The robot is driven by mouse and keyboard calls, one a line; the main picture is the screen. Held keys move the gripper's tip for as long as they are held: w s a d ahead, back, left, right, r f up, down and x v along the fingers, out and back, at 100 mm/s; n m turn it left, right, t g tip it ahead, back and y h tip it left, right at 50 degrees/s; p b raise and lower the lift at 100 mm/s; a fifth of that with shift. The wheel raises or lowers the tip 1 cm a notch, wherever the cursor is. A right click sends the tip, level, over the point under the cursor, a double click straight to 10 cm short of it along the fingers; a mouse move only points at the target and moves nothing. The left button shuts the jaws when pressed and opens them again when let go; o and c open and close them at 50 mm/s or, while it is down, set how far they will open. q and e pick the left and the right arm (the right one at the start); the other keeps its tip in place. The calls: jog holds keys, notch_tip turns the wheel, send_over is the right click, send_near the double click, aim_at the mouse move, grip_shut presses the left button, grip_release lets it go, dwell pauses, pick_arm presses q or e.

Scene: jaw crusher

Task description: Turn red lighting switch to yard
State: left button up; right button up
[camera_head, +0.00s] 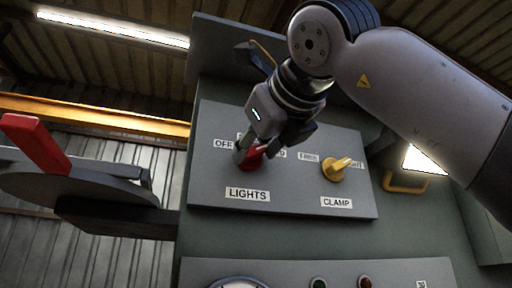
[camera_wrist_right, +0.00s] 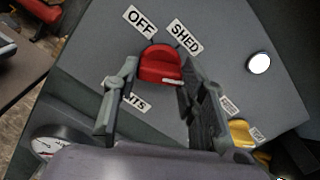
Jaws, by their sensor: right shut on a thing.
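The red lighting switch (camera_head: 251,162) sits on the grey panel above the LIGHTS label (camera_head: 247,194). My right gripper (camera_head: 252,152) reaches it from above and is shut on it. In the right wrist view, the red knob (camera_wrist_right: 160,65) lies between the fingertips (camera_wrist_right: 157,75). The OFF label (camera_wrist_right: 139,20) and SHED label (camera_wrist_right: 187,36) are readable there. In the head view, a label right of the knob, ending in D, is partly hidden by the gripper. Which label the knob points to is not clear. My left gripper is not in view.
A yellow CLAMP switch (camera_head: 337,170) sits to the right on the same panel (camera_head: 215,120). A lower panel with a gauge (camera_head: 238,283) and buttons lies below. A red-handled lever (camera_head: 36,143) stands at the left. A yellow handle (camera_head: 405,183) is at the right.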

jog(key=shift+f, duration=0.2)
jog(key=o, duration=1.2)
jog(key=shift+r, duration=0.15)
jog(key=shift+c, duration=0.2)
jog(key=shift+s, duration=0.1)
jog(key=shift+s+d, duration=0.1)
jog(key=shift+s, duration=0.1)
jog(key=v, duration=1.1)
jog(key=shift+s, duration=0.2)
